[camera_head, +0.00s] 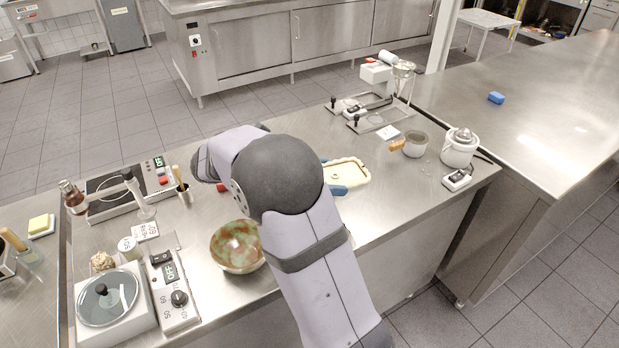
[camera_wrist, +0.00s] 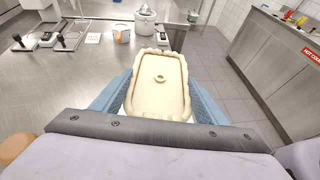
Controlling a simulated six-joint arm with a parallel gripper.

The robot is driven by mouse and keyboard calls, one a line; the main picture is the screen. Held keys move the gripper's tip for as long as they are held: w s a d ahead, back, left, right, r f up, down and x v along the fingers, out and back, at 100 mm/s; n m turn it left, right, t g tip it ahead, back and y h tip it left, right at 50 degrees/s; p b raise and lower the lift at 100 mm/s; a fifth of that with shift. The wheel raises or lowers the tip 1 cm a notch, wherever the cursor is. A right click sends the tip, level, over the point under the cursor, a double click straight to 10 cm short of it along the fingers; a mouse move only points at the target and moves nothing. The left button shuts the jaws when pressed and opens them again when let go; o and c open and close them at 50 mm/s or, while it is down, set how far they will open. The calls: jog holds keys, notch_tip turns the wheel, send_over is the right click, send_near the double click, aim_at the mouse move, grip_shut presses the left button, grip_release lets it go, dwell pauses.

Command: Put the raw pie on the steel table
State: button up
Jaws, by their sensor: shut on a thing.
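The raw pie (camera_wrist: 158,72) is pale, rectangular, with a crimped rim and a small ring in its middle. In the wrist view it sits between the blue fingers of my gripper (camera_wrist: 157,94), which is shut on it. In the head view the pie (camera_head: 347,173) shows just right of my arm, partly hidden by it, over the worktop. Its height above the worktop is hard to tell. A steel table (camera_head: 545,105) stands at the right, mostly bare, beyond the worktop's right end.
A blue block (camera_head: 496,97) lies on the steel table. A white pot (camera_head: 460,148), a handled pan (camera_head: 415,145) and a white-armed machine (camera_head: 378,75) stand on the worktop (camera_head: 395,200). A bowl (camera_head: 237,246) is left of my arm. Burners and scales crowd the left.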

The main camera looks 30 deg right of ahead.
jog(key=shift+r, duration=0.2)
notch_tip(320, 180, up, 11)
jog(key=w+a+f+n+t, duration=0.1)
jog(key=w+a+n+t, duration=0.65)
jog(key=w+a, duration=0.65)
jog(key=w+a+n+t+y, duration=0.3)
jog(key=a+n+t+y, duration=0.25)
jog(key=a, duration=1.45)
jog(key=s+a+n+t+y, duration=0.1)
jog(key=s+a+n+y, duration=0.35)
jog(key=a, duration=0.75)
jog(key=s+a+r+n+y, duration=0.1)
jog(key=s+a+n+y, duration=0.3)
jog(key=a, duration=0.9)
jog(key=s+a+n+t+y, duration=0.1)
jog(key=s+a+n+y, duration=0.3)
jog(key=a, duration=0.8)
jog(key=shift+m, duration=0.55)
jog(key=shift+s+a+f+p, duration=0.1)
jog(key=shift+s+f+p, duration=0.1)
jog(key=shift+f, duration=3.3)
jog(key=shift+s+a+f+p, duration=0.1)
jog(key=shift+s+f, duration=0.1)
jog(key=shift+f, duration=3.25)
jog(key=shift+s+a+f+p, duration=0.1)
jog(key=shift+s+f+p, duration=0.1)
jog(key=shift+f, duration=3.3)
jog(key=shift+f+b, duration=0.2)
jog(key=shift+b, duration=0.1)
